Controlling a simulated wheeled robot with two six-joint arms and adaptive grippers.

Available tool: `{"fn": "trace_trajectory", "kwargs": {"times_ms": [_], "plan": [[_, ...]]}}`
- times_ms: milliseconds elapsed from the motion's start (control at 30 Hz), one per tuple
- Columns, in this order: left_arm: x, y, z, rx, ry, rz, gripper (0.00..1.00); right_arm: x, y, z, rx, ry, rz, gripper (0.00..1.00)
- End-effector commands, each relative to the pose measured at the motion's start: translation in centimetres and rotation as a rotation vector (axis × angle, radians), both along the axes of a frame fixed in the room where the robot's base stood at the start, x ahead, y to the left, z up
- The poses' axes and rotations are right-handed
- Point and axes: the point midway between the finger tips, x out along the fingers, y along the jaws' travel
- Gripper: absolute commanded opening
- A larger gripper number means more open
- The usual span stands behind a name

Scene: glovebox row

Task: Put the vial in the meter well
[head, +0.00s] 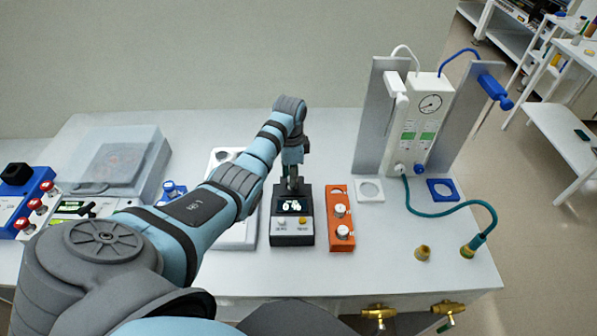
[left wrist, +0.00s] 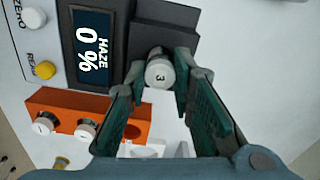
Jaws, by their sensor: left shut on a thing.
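The vial (left wrist: 159,73) has a white cap marked 3 and sits between the fingers of my left gripper (left wrist: 157,70) in the left wrist view. The fingers are shut on it. The meter (head: 292,231) is a dark box with a grey front, two buttons and a display reading a haze of 0 %. It also shows in the left wrist view (left wrist: 60,50). My left gripper (head: 293,182) is over the back part of the meter in the head view. The vial and gripper hide the well; I cannot tell how deep the vial sits. My right gripper is not in view.
An orange rack (head: 340,232) with two white-capped vials and an empty hole stands right of the meter. A white tray (head: 236,240) lies to its left. A gauge stand (head: 426,115) with a teal hose (head: 450,208) stands at the back right.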

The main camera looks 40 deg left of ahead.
Motion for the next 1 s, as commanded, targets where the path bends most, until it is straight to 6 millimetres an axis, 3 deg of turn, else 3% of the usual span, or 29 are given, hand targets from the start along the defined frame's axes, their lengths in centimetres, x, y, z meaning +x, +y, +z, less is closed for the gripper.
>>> {"fn": "trace_trajectory", "kwargs": {"times_ms": [100, 400, 433, 533, 833, 1000], "plan": [[-0.4, 0.5, -1.0, 0.001, 0.0, 0.011, 0.0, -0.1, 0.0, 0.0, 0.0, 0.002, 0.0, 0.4], [-0.4, 0.5, -1.4, 0.001, -0.001, 0.011, 0.0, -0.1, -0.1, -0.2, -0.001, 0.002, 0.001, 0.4], [-0.4, 0.5, -1.4, 0.001, -0.001, 0.011, 0.25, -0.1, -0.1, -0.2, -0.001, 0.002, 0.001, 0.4], [-0.4, 0.5, -1.3, 0.001, -0.001, 0.01, 0.41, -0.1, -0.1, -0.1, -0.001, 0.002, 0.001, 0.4], [-0.3, 0.5, -1.2, 0.001, -0.001, 0.009, 0.42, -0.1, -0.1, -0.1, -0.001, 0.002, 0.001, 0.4], [0.4, -0.3, 1.1, 0.0, -0.006, -0.006, 0.42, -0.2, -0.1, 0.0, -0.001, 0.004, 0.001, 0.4]]}}
